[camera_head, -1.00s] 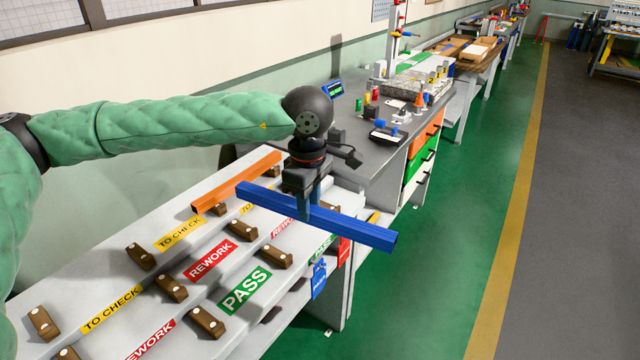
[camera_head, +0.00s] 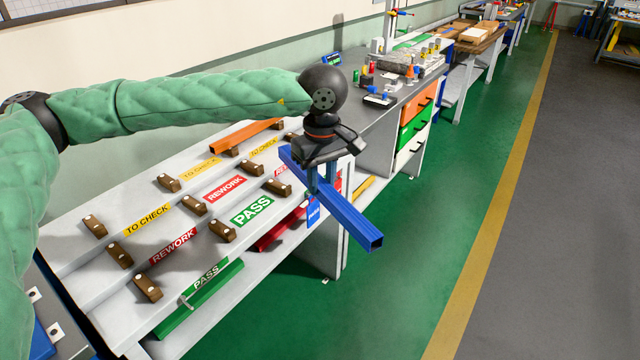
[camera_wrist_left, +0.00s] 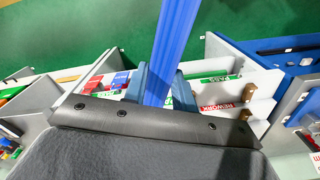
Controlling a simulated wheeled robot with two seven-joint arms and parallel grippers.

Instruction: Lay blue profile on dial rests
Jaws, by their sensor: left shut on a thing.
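My left gripper (camera_head: 321,182) is shut on the blue profile (camera_head: 345,213) and holds it in the air over the right edge of the sorting table. The profile slants from upper left to lower right, its square open end out over the green floor. It also shows in the left wrist view (camera_wrist_left: 175,45), running up between the two fingers (camera_wrist_left: 158,85). I cannot pick out the dial rests for certain; a grey bench (camera_head: 372,128) with gauges and small fixtures stands behind the gripper. My right gripper is not in view.
The white stepped table (camera_head: 95,290) carries brown rests (camera_head: 168,183) and TO CHECK, REWORK and PASS labels. An orange profile (camera_head: 245,136) lies at its back, a green profile (camera_head: 200,298) at its front. Drawers (camera_head: 414,128) stand under the grey bench. The green floor to the right is clear.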

